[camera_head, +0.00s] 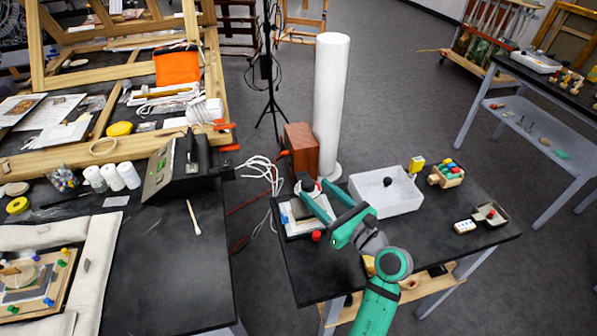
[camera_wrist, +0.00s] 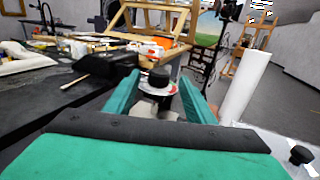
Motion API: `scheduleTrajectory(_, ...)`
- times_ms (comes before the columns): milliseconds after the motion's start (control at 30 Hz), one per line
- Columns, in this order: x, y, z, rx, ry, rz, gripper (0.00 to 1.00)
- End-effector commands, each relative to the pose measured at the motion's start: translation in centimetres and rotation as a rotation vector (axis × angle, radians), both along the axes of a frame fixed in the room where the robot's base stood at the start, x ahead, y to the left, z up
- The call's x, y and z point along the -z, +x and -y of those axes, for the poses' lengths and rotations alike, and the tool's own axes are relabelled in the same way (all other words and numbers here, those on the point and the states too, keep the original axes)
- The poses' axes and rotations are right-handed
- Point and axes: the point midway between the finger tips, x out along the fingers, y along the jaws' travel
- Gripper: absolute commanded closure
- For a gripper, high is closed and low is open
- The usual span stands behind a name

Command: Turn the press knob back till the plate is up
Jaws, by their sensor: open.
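The press knob (camera_wrist: 159,77) is a black round knob in the middle of the wrist view, above a pale disc (camera_wrist: 148,88) with red on it. In the head view the knob (camera_head: 307,184) shows near the left end of the small black table. My gripper (camera_wrist: 159,82) is open, its two green fingers on either side of the knob in the wrist view. I cannot tell whether they touch it. In the head view my gripper (camera_head: 313,190) partly covers the press (camera_head: 293,228), so the height of its plate cannot be told.
A reddish-brown box (camera_head: 301,147) and a tall white cylinder (camera_head: 331,95) stand just behind the press. A white tray (camera_head: 392,205) is to the right, with a small wooden crate (camera_head: 446,179) beyond it. Cables hang in the gap to the left bench.

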Motion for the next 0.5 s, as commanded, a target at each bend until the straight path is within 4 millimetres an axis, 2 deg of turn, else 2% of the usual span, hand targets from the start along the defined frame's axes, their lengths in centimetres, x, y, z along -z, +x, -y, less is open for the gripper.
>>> scheduleTrajectory(300,0.0,4.3,-3.6,-0.002,-0.001,0.001,0.5)
scheduleTrajectory(500,0.0,6.3,-5.4,-0.004,-0.001,0.001,0.5)
